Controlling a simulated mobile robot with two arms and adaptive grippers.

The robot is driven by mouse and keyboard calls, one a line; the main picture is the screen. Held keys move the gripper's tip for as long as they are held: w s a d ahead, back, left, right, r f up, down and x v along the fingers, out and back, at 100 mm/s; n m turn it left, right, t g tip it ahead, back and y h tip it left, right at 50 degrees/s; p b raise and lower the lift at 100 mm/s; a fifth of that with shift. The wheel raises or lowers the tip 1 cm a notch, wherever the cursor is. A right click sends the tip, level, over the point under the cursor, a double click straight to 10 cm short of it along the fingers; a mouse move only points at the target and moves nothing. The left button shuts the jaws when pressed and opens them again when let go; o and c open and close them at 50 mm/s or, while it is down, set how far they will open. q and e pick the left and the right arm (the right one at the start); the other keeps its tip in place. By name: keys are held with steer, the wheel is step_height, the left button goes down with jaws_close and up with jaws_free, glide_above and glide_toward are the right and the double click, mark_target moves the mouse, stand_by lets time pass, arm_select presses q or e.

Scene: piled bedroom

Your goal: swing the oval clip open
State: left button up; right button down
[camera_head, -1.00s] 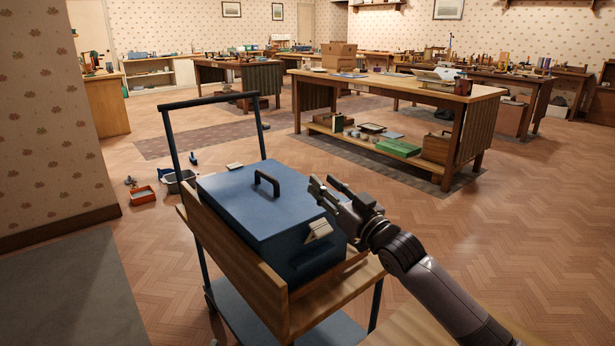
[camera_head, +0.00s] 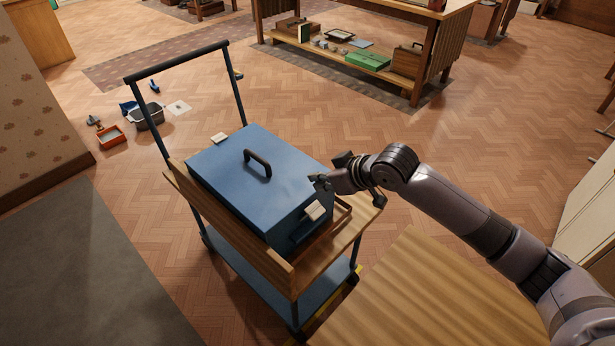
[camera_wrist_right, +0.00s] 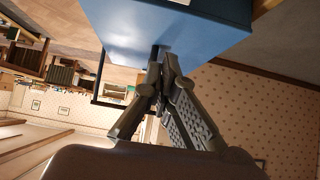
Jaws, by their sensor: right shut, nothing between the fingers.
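A blue box (camera_head: 250,178) with a dark handle (camera_head: 258,164) on its lid sits on a wheeled trolley. A small pale tab (camera_head: 315,210) is on its front face near the right corner, and another pale piece (camera_head: 219,139) is at its back edge. I cannot make out an oval shape on either, so I cannot tell which is the oval clip. My right gripper (camera_head: 322,182) is shut and empty at the box's right front corner, close to the lid. In the wrist view its fingertips (camera_wrist_right: 159,62) meet in front of the blue box (camera_wrist_right: 170,28); contact cannot be told.
The trolley (camera_head: 232,238) has wooden sides and a tall dark push bar (camera_head: 178,60). A wooden surface (camera_head: 410,295) lies in front, under my right arm. A grey bucket (camera_head: 147,117) and an orange tray (camera_head: 111,137) are on the floor at left.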

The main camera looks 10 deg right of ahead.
mark_target(311, 214)
steer(key=x, duration=0.9)
steer(key=shift+w+a+f, duration=0.1)
steer(key=shift+w+f, duration=0.1)
steer(key=shift+s+d+f+p, duration=0.25)
steer(key=shift+s+d+f, duration=0.2)
steer(key=shift+s, duration=0.15)
steer(key=shift+s+d+f+p, duration=0.3)
steer(key=shift+s+d, duration=0.15)
steer(key=shift+s, duration=0.2)
steer(key=shift+s+d+f, duration=0.15)
steer(key=shift+s, duration=0.15)
steer(key=shift+f, duration=0.1)
